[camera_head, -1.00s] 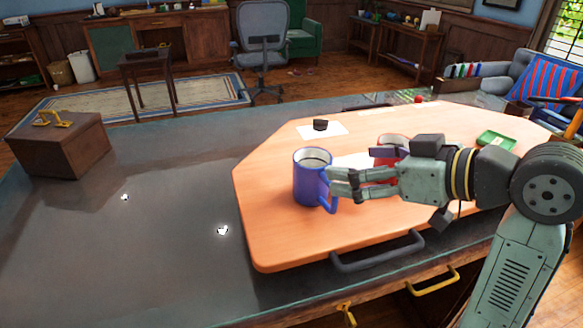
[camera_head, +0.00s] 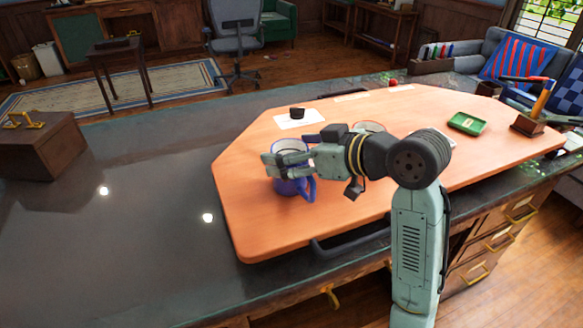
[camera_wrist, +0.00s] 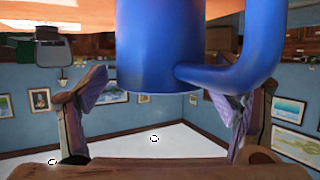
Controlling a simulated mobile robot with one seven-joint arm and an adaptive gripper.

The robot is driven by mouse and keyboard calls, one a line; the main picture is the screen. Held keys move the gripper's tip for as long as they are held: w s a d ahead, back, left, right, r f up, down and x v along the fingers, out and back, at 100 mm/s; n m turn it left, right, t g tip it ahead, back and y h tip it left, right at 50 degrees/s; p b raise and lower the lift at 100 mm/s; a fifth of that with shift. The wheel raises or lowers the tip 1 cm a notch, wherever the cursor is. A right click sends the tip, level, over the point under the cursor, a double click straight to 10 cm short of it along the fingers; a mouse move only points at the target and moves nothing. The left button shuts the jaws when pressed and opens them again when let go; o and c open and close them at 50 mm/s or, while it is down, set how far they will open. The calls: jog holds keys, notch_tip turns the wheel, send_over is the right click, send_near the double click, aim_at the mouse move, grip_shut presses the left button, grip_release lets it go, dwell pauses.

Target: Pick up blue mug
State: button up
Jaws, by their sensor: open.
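The blue mug (camera_head: 290,186) stands upright on the orange-brown wooden board (camera_head: 245,218), its handle toward the lower right. In the head view my gripper (camera_head: 271,166) is at the mug's upper part, its fingers covering part of the rim and near side. In the wrist view the mug (camera_wrist: 158,50) fills the top middle, with its handle to the right. The gripper's fingers (camera_wrist: 163,90) are spread apart, one on each side of the mug. The right finger is close to the handle; I cannot tell whether it touches.
A red-rimmed object (camera_head: 370,126) stands behind my arm, mostly hidden. A wooden box (camera_head: 38,150) stands far left. The dark tabletop (camera_head: 150,225) left of the board is mostly clear.

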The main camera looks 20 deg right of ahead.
jog(key=shift+c, duration=0.4)
jog(key=c, duration=1.4)
